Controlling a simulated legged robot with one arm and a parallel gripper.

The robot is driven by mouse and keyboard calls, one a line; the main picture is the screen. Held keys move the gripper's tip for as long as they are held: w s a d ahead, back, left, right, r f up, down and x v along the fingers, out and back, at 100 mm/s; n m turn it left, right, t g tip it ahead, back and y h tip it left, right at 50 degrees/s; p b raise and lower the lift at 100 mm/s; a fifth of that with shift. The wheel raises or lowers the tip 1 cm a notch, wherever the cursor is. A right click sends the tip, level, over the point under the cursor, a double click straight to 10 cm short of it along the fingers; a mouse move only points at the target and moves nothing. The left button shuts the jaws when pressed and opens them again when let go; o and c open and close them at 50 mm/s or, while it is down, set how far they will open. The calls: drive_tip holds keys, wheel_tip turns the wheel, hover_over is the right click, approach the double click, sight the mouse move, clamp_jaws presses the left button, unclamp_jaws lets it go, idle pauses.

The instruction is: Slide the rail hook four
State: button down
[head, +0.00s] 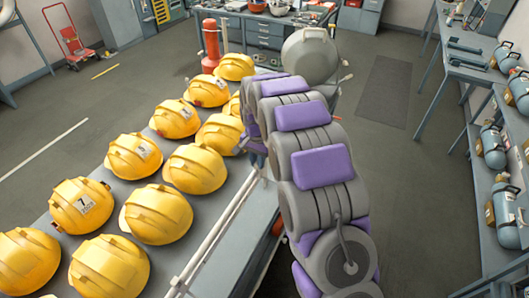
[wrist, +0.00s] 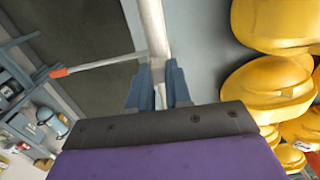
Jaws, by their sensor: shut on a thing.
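A pale rail (head: 222,226) runs along the right edge of the helmet table in the head view. In the wrist view the rail (wrist: 154,28) comes down from the top centre to my gripper (wrist: 159,92). My gripper's blue fingers are shut on a pale piece at the rail, seemingly the rail hook (wrist: 105,63). Its thin arm with a red tip reaches left from the rail over the dark floor. The fingers hide the gripped part, and no number four is readable on it. In the head view my arm mostly hides the gripper.
Yellow helmets (head: 157,214) stand in rows on the grey table (head: 212,268), left of the rail; they also show at right in the wrist view (wrist: 260,90). A shelf with blue cylinders (head: 494,146) stands at right. Floor (head: 410,190) between is clear.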

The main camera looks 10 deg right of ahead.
sight(245, 184)
drive_tip(key=s+a, duration=0.1)
drive_tip(key=s, duration=0.1)
drive_tip(key=s+a, duration=0.2)
drive_tip(key=s+a+b, duration=0.1)
drive_tip(key=s+a, duration=0.1)
drive_tip(key=shift+s, duration=0.25)
drive_tip(key=c, duration=1)
unclamp_jaws()
drive_tip(key=shift+a, duration=0.1)
drive_tip(key=shift+c, duration=0.2)
wheel_tip(245, 184, up, 17)
drive_tip(key=shift+r+b, duration=0.15)
drive_tip(key=shift+b, duration=0.15)
drive_tip(key=s+d+f+n+b, duration=0.2)
drive_tip(key=s+f, duration=0.4)
drive_tip(key=s, duration=0.6)
drive_tip(key=s+d+f+n+g+b, duration=0.1)
drive_tip(key=s+d+f+b, duration=0.4)
drive_tip(key=s, duration=0.8)
drive_tip(key=s+d+f+n+b, duration=0.4)
drive_tip(key=s+f, duration=0.3)
drive_tip(key=s, duration=0.5)
drive_tip(key=shift+s+f+g+b, duration=0.15)
drive_tip(key=shift+s+g+b, duration=0.25)
drive_tip(key=shift+b, duration=0.35)
